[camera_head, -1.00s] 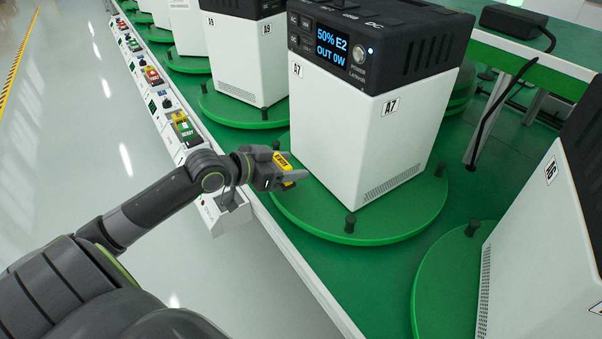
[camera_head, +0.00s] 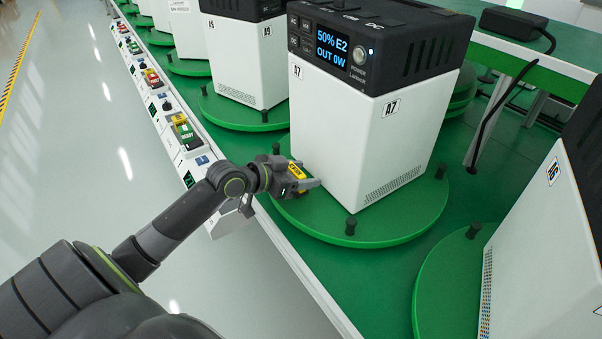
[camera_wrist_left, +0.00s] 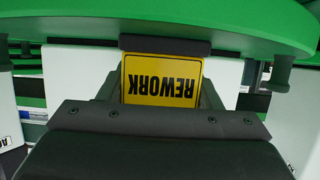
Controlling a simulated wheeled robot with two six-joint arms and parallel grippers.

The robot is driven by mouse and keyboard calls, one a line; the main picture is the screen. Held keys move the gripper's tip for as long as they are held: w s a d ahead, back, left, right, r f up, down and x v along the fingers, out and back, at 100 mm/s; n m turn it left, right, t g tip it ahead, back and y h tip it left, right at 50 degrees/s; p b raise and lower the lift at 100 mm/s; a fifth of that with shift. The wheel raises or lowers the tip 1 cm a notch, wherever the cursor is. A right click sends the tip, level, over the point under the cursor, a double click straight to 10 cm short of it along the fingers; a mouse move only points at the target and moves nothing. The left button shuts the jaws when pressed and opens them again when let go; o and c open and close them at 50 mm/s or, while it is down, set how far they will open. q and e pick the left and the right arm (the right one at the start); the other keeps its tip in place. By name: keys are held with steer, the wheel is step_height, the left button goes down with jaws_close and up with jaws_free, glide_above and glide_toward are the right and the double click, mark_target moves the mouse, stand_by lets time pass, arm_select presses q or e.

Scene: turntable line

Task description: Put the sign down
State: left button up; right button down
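The yellow sign with black REWORK lettering (camera_wrist_left: 162,80) shows upside down in the left wrist view, under a dark top edge. My left gripper (camera_head: 303,183) is shut on the sign (camera_head: 297,171), with its fingers flanking it in the wrist view. It holds the sign at the conveyor's near edge, over the rim of the green turntable (camera_head: 395,225) and close beside the white unit A7 (camera_head: 345,140). I cannot tell whether the sign touches anything below. My right gripper is not in view.
Unit A7 has a dark top with a lit display (camera_head: 332,45). Short black pegs (camera_head: 350,226) stand on the turntable rim. A white control rail (camera_head: 165,110) runs along the line's left edge. Another white unit (camera_head: 545,250) stands at right. The floor at left is clear.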

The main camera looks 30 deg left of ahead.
arm_select(q)
steer(key=o, duration=0.4)
steer(key=shift+o, duration=0.2)
steer(key=shift+r, duration=0.2)
steer(key=shift+s+a, duration=0.15)
steer(key=shift+s, duration=0.1)
steer(key=p+v, duration=0.3)
steer(key=v, duration=0.8)
steer(key=shift+s, duration=0.15)
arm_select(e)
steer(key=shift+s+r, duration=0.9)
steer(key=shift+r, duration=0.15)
arm_select(q)
steer(key=shift+r, duration=0.1)
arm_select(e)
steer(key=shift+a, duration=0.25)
